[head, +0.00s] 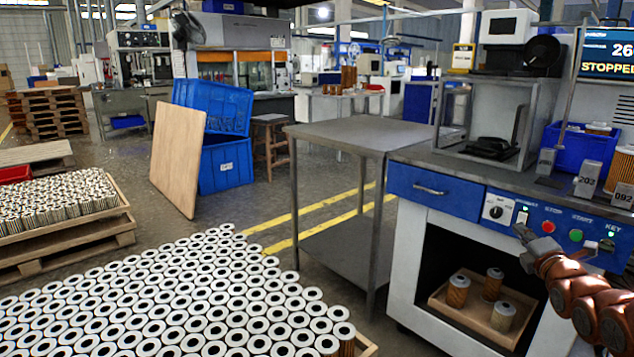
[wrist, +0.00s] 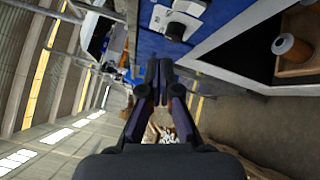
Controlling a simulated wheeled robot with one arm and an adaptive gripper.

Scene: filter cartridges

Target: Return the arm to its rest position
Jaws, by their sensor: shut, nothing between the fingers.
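My gripper (wrist: 159,72) is shut and empty in the wrist view, its two dark fingers together in the middle of the picture. In the head view my gripper (head: 522,232) is at the right, at the end of my brown arm, in front of the machine's blue control panel (head: 549,226). It is close to the red and green buttons; I cannot tell whether it touches the panel. Below it, the machine's open chamber holds a wooden tray (head: 462,322) with three filter cartridges, one of them a cartridge (head: 458,290) at the left. A cartridge (wrist: 291,47) also shows in the wrist view.
A steel table (head: 355,133) stands left of the machine with a bare top. Many cartridges (head: 190,300) fill the pallet at front left. Blue crates (head: 226,162) and a leaning wooden board (head: 177,158) stand behind. A screen (head: 607,52) at upper right reads STOPPED.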

